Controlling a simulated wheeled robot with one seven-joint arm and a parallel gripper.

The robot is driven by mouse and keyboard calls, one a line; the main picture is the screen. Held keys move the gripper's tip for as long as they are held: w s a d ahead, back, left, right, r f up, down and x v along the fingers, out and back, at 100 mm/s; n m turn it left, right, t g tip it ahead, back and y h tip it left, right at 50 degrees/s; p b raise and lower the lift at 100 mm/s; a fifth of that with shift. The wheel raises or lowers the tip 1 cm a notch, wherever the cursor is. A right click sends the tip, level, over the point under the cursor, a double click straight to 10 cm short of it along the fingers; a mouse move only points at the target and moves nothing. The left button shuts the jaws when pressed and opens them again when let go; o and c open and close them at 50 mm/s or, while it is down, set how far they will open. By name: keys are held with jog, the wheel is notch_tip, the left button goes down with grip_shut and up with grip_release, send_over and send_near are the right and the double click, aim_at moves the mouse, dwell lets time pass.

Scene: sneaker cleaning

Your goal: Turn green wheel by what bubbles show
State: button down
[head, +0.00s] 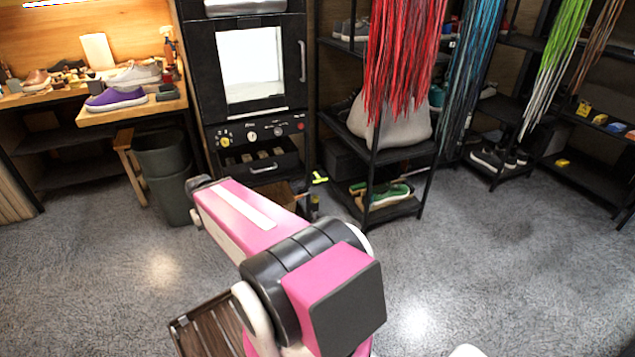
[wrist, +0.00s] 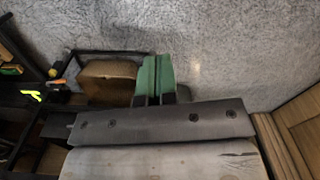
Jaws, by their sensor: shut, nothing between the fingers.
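I cannot make out a green wheel or any bubbles in either view. A black cabinet machine (head: 203,75) stands at the back, with a bright window (head: 250,65) that looks blank. Below the window, its control panel (head: 258,135) carries a yellow knob (head: 223,140), a pale knob and smaller controls. In the wrist view, my gripper (wrist: 156,58) points out over the floor, its two green fingers side by side, shut and empty. In the head view I cannot make out the fingers beyond my pink arm.
A dark bin (head: 163,160) stands left of the machine, beside a wooden bench with shoes (head: 117,98). A black rack (head: 400,208) holds a green shoe at right. A brown box (wrist: 108,78) lies near my fingers. Grey floor at right is open.

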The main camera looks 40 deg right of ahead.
dwell(0.4)
jog(key=c, duration=0.5)
grip_release()
jog(key=shift+c, duration=0.2)
jog(key=w+d+f+n+t+h, duration=0.15)
jog(key=w+f+n+h, duration=0.3)
jog(key=w+f, duration=0.45)
jog(key=w+d+f+n+h, duration=0.3)
jog(key=w+f+n, duration=0.3)
jog(key=w+f, duration=0.3)
jog(key=w+a+f+n+t+h, duration=0.2)
jog(key=w+f+n+t+h, duration=0.3)
jog(key=w+f+n, duration=1.05)
jog(key=shift+m+t+y, duration=0.25)
jog(key=shift+m+y, duration=0.2)
jog(key=shift+m, duration=0.45)
jog(key=x, duration=0.3)
jog(key=w+x, duration=0.1)
jog(key=x, duration=0.7)
jog(key=shift+w+a+r, duration=0.1)
jog(key=shift+w+a, duration=0.2)
jog(key=shift+a, duration=0.05)
jog(key=c, duration=0.9)
